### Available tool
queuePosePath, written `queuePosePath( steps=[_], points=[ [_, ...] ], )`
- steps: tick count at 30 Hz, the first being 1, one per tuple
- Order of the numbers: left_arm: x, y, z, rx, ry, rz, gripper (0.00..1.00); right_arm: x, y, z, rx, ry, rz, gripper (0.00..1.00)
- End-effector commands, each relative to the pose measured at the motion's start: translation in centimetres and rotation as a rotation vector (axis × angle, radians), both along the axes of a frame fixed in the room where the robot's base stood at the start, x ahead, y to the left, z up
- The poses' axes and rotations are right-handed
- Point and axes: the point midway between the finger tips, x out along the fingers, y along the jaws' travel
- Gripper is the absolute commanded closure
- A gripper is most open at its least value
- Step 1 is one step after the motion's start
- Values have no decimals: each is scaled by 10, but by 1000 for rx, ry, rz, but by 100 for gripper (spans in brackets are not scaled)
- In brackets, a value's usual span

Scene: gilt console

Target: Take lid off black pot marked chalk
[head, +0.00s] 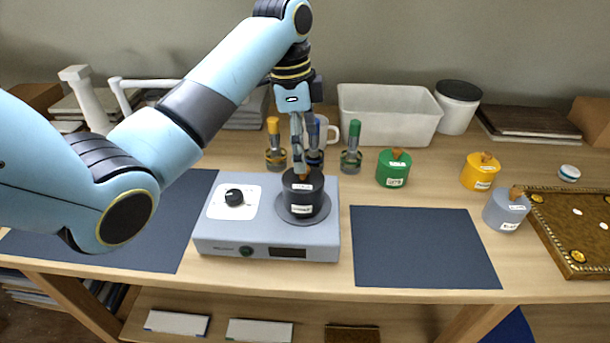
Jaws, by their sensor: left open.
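A black pot (303,197) with pale labels stands on the round plate of a grey hotplate device (290,244). Its lid, with a brown knob, appears to be on; the label is too small to read. My left gripper (300,165) reaches down from above with its fingers at the knob. It is open, and the fingers partly hide the knob. My right gripper is out of view.
Green (393,169), yellow (480,172) and grey (506,210) pots stand to the right. Several capped bottles and a white mug stand close behind the device. A white bin (388,112) is at the back. Dark mats (422,247) lie on both sides.

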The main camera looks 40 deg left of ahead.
Motion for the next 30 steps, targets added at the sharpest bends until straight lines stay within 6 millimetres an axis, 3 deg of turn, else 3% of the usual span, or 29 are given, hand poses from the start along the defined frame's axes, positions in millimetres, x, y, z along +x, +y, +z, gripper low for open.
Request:
queuePosePath(
  steps=[4,13,21,30],
  points=[
    [0,0,-11,0,2,2,1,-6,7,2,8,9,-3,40],
    [-1,0,-54,-1,1,2,1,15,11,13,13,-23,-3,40],
    [0,0,-59,2,-1,1,1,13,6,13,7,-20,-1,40],
    [0,0,-59,2,-1,1,38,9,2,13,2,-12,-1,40]
  ],
)
